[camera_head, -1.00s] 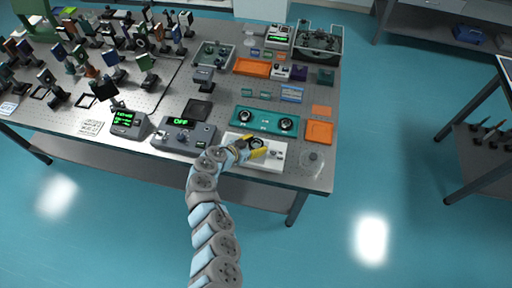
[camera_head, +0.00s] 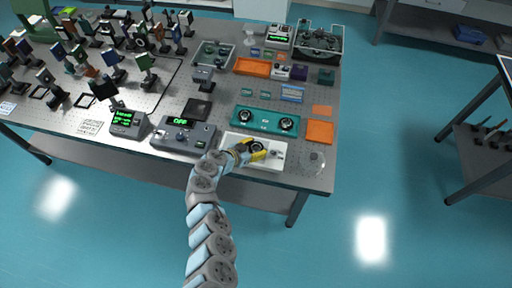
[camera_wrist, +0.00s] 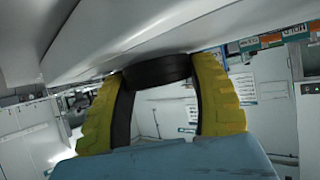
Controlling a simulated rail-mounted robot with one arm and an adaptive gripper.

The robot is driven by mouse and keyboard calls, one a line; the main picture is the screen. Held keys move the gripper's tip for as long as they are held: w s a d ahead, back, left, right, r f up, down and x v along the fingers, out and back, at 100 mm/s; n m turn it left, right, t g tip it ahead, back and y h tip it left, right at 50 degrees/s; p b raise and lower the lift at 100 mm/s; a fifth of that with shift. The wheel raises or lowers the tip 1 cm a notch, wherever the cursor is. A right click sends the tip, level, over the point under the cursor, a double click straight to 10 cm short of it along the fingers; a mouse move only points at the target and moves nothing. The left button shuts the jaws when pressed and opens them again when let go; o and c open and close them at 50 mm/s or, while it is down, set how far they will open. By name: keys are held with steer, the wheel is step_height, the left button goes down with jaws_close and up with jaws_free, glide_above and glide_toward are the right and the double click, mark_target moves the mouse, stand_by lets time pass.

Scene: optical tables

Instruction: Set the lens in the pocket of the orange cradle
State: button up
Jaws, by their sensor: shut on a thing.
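My gripper (camera_head: 266,154) is at the white plate (camera_head: 237,139) near the table's front edge. In the wrist view its yellow fingers (camera_wrist: 160,100) are shut on a dark round lens (camera_wrist: 157,70), one finger on each side. The lens also shows as a dark ring in the head view (camera_head: 256,145), at the white plate; whether it touches the plate is unclear. Several orange pieces show: a shallow tray (camera_head: 252,67), a square piece (camera_head: 320,132) right of the teal holder, and a smaller flat one (camera_head: 321,110). I cannot tell which is the cradle; no pocket is clear.
The teal holder (camera_head: 265,119) with two dark round parts stands just behind my gripper. A control box reading OFF (camera_head: 183,135) is to the left. A clear round dish (camera_head: 315,162) is to the right. Crowded optics mounts fill the table's left side.

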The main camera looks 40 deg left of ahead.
steer(key=shift+f+b, duration=0.2)
steer(key=shift+b, duration=0.15)
steer(key=o, duration=1.2)
steer(key=shift+r+p, duration=0.1)
steer(key=shift+p, duration=0.25)
steer(key=shift+p, duration=0.3)
steer(key=shift+s+a, duration=0.1)
steer(key=shift+s, duration=0.1)
